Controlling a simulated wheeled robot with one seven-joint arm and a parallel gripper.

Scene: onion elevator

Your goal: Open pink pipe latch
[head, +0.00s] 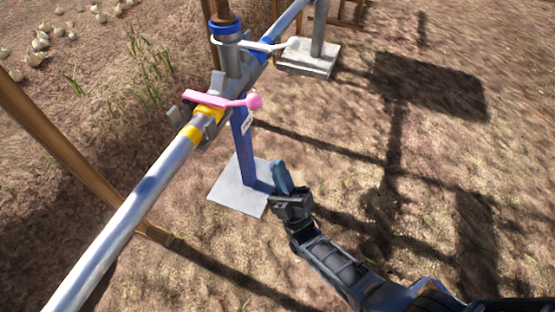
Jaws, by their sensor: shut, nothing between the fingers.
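The pink latch (222,101) lies across the pipe coupling beside the yellow band (205,118), with a round pink knob at its right end. The metal pipe (130,211) runs from the lower left up to the coupling. My gripper (279,168) is shut and empty. In the picture it shows below and to the right of the pink latch, apart from it, with its fingers in front of the ground and the base plate's right edge.
A blue post (243,148) stands on a grey plate (229,192) below the coupling. A white lever (268,46) sits above. Wooden poles (82,150) stand at left. Onions (41,41) lie at upper left. Open dirt is at right.

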